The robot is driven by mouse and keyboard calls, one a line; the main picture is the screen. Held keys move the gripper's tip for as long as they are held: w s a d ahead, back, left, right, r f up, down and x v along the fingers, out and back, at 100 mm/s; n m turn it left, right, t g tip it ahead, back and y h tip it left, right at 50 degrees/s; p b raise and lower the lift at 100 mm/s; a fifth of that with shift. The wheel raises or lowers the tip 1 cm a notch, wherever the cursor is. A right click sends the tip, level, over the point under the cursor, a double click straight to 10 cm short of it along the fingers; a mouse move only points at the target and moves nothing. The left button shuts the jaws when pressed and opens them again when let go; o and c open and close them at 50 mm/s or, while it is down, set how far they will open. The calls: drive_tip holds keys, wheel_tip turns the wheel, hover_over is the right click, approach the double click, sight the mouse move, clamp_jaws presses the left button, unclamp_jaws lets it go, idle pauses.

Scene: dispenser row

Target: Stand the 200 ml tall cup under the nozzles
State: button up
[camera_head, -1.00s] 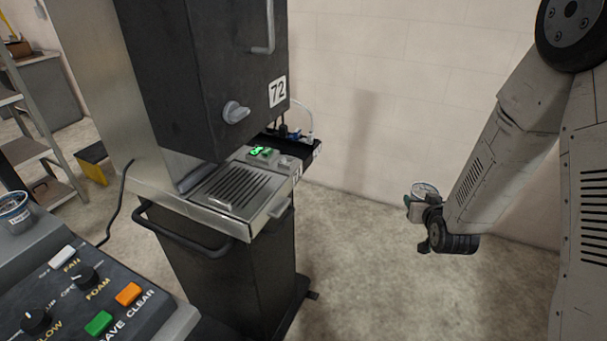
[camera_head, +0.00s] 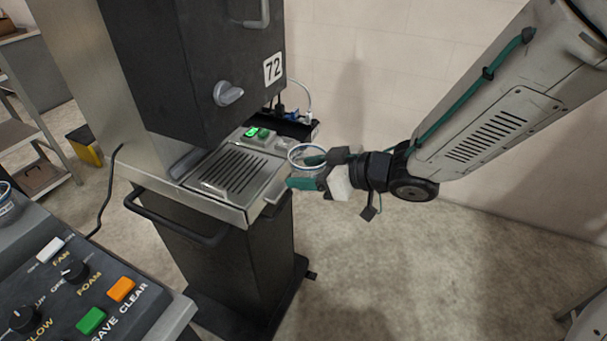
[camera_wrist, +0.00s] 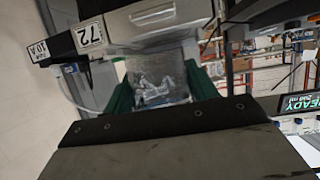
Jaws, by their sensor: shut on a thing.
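My gripper (camera_head: 308,171) is shut on a clear cup (camera_head: 306,153), between its green fingers. The cup looks upright, just right of the drip tray's front right corner and apart from it. In the wrist view the clear cup (camera_wrist: 157,85) shows between the green fingers, with the machine beyond it. The dispenser marked 72 (camera_head: 195,65) stands at centre left. Its slotted drip tray (camera_head: 262,196) lies below the dark housing and is empty. The nozzles are hidden under the housing. I cannot read a volume on the cup.
A control panel (camera_head: 145,318) with knobs and coloured buttons is at the lower left. A bar handle (camera_head: 176,232) sticks out at the machine's front. A green-lit display (camera_head: 252,133) sits behind the tray. Another cup (camera_head: 5,204) stands at the left edge.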

drive_tip(key=shift+s+a+r+n+g, duration=0.25)
drive_tip(key=shift+s+a+n+g, duration=0.25)
drive_tip(key=shift+s, duration=0.3)
drive_tip(key=shift+a, duration=0.3)
hover_over(233, 178)
wheel_tip(233, 178, down, 2)
drive_tip(key=shift+f, duration=0.55)
drive_tip(key=shift+f, duration=0.65)
drive_tip(key=o, duration=1)
drive_tip(key=shift+d, duration=0.1)
